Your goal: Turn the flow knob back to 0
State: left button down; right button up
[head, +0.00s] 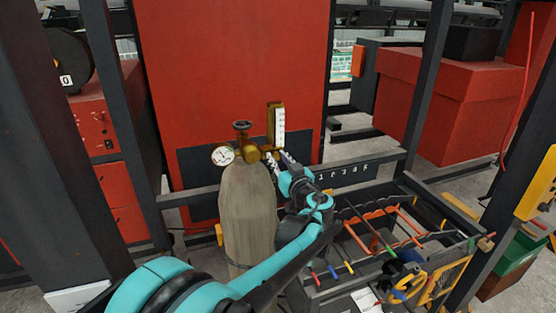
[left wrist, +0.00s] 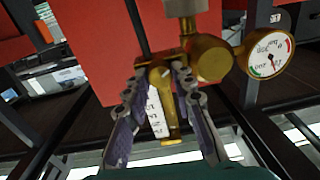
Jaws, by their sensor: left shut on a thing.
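A tan gas cylinder (head: 247,212) stands upright with a brass regulator (head: 250,153) on top. A round pressure gauge (head: 222,156) is on its left side in the head view and shows large in the left wrist view (left wrist: 269,53). The flow meter tube (head: 279,122) with a white scale rises from the regulator. The brass flow knob (left wrist: 160,76), with a pale mark on its face, lies between the fingertips of my left gripper (left wrist: 161,71), which is shut on it. In the head view my left gripper (head: 284,159) hides the knob. My right gripper is not in view.
A black tool cart (head: 330,287) with several hand tools stands right of the cylinder, close to my left arm. Dark frame posts (head: 128,110) rise at both sides. A large red panel (head: 225,70) stands behind the cylinder.

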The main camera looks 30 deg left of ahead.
pick_arm(q)
jog(key=shift+f+n, duration=0.1)
jog(key=shift+n, duration=1)
jog(key=c, duration=1.5)
grip_release()
jog(key=shift+c, duration=0.2)
jog(key=shift+d, duration=0.1)
jog(key=v, duration=1.2)
